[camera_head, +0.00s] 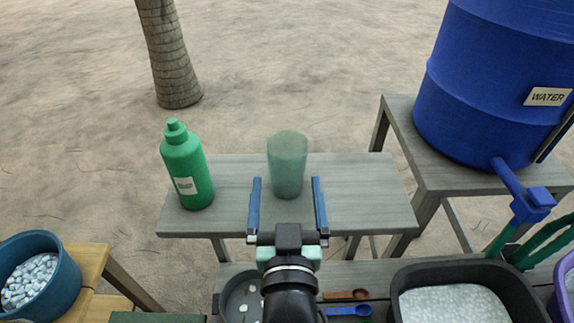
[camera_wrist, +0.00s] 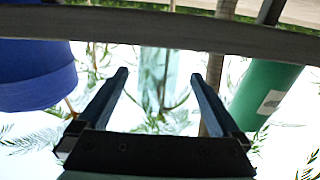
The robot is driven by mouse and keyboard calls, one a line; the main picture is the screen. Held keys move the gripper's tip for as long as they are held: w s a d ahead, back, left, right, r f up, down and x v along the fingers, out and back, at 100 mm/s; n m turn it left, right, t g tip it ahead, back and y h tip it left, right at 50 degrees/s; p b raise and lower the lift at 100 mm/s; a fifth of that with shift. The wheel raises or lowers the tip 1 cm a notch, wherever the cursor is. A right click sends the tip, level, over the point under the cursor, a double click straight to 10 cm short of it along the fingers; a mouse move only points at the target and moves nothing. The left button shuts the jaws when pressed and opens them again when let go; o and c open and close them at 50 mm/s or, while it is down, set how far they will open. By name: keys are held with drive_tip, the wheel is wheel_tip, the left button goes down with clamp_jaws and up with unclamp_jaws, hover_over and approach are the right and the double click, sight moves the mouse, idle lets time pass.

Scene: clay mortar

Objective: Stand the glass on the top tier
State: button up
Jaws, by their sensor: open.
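The glass (camera_head: 288,160) is a pale green translucent tumbler. In the head view it appears upright on the grey upper shelf (camera_head: 235,222), right of a green bottle. My gripper (camera_head: 287,180) is open, with one blue finger to each side of the glass's lower part. In the wrist view, which looks upside down, the faint glass (camera_wrist: 158,80) shows in the gap between the fingers (camera_wrist: 160,75), touching neither. How far it reaches in between the fingertips I cannot tell.
The green bottle (camera_head: 188,172) stands at the shelf's left end. A blue water barrel (camera_head: 480,90) stands on a side table (camera_head: 440,172) at the right. A black tub (camera_head: 400,290), scoops and a bowl (camera_head: 235,290) sit on the lower level. The shelf's right part is clear.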

sight(287, 184)
drive_tip(key=w+p, duration=0.2)
drive_tip(key=w, duration=0.3)
drive_tip(key=shift+f, duration=0.15)
drive_tip(key=shift+s, duration=0.1)
clamp_jaws()
